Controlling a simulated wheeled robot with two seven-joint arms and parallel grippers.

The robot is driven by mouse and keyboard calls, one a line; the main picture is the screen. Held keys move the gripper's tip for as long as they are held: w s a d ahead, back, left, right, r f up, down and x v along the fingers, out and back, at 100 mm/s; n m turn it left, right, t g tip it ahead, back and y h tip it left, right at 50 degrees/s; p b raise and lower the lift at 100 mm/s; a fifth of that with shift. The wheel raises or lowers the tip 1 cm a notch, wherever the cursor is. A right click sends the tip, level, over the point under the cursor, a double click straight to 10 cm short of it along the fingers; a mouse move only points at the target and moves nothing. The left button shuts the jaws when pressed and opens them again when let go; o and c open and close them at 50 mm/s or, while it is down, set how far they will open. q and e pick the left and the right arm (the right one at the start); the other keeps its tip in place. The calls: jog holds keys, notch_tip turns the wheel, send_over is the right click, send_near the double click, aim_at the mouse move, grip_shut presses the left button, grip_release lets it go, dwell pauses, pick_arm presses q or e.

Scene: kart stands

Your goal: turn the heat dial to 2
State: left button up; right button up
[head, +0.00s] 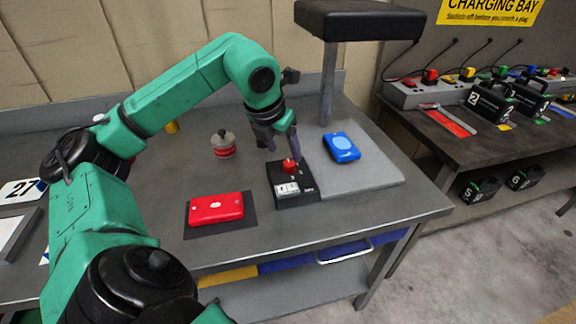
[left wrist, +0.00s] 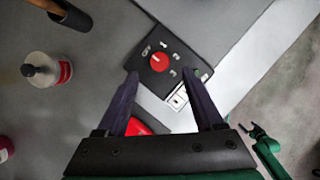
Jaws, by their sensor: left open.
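The heat dial (head: 290,166) is a red round knob on a black control box (head: 300,196). In the left wrist view the dial (left wrist: 159,62) has OFF, 1, 2 and 3 printed around it; I cannot tell surely which mark its pointer faces. White switches (left wrist: 180,98) sit on the same box. My left gripper (head: 283,150) is open and empty above the dial; in the left wrist view its fingers (left wrist: 160,84) spread below the dial, apart from it.
A red case (head: 216,209) lies on a dark mat left of the box. A blue case (head: 341,147) lies on a grey plate under the black-headed post (head: 328,85). A red-and-white bottle (head: 222,146) stands behind. A second bench (head: 460,140) is at the right.

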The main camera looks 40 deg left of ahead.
aim_at(289, 163)
pick_arm(q)
jog(key=x, duration=0.5)
jog(key=shift+w+f, duration=0.1)
jog(key=shift+f, duration=0.25)
grip_shut()
jog(key=shift+a, duration=0.1)
pick_arm(e)
jog(key=shift+a, duration=0.15)
